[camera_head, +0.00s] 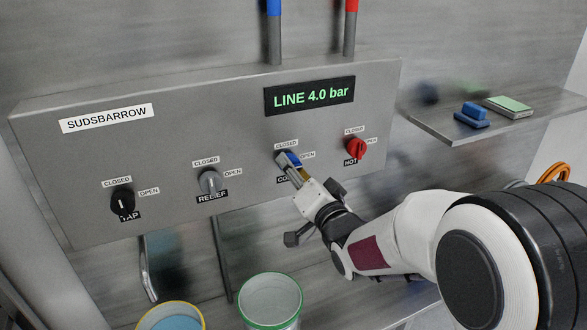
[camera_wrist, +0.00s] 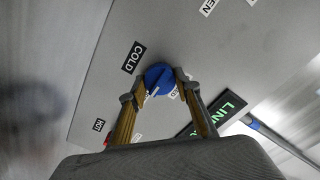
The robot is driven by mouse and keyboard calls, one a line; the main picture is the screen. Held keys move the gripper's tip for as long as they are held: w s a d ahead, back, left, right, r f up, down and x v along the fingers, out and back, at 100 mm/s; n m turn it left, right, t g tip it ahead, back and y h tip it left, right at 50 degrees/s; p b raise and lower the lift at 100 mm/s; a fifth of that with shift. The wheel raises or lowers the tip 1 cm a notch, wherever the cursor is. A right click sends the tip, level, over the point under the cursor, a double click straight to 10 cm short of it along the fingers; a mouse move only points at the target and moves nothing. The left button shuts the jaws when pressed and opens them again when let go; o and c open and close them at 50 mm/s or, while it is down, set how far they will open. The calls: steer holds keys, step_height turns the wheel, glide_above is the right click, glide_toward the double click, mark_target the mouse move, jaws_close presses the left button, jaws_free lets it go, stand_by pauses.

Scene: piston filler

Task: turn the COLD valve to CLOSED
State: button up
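The COLD valve's blue knob (camera_wrist: 158,77) is on the grey panel, and its white pointer mark points roughly toward the OPEN side. In the head view the blue knob (camera_head: 289,159) is partly covered by my gripper (camera_head: 287,172). Its CLOSED label (camera_head: 286,143) is above it and its OPEN label (camera_head: 308,155) to the right. In the wrist view my gripper's (camera_wrist: 161,85) two fingers lie on either side of the knob, very close to its edges. I cannot tell whether they press on it. The COLD label (camera_wrist: 133,57) is beside the knob.
The red HOT knob (camera_head: 356,148) is close on the right. The RELIEF knob (camera_head: 210,181) and black TAP knob (camera_head: 122,202) are left. The display (camera_head: 310,96) reads LINE 4.0 bar. Two buckets, one green-rimmed (camera_head: 270,280), stand below. A shelf (camera_head: 455,128) juts out at right.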

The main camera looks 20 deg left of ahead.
steer(key=shift+n, duration=9)
steer(key=o, duration=1.1)
steer(key=shift+s, duration=0.15)
steer(key=v, duration=1.1)
steer(key=shift+s+d, duration=0.25)
steer(key=shift+d, duration=0.05)
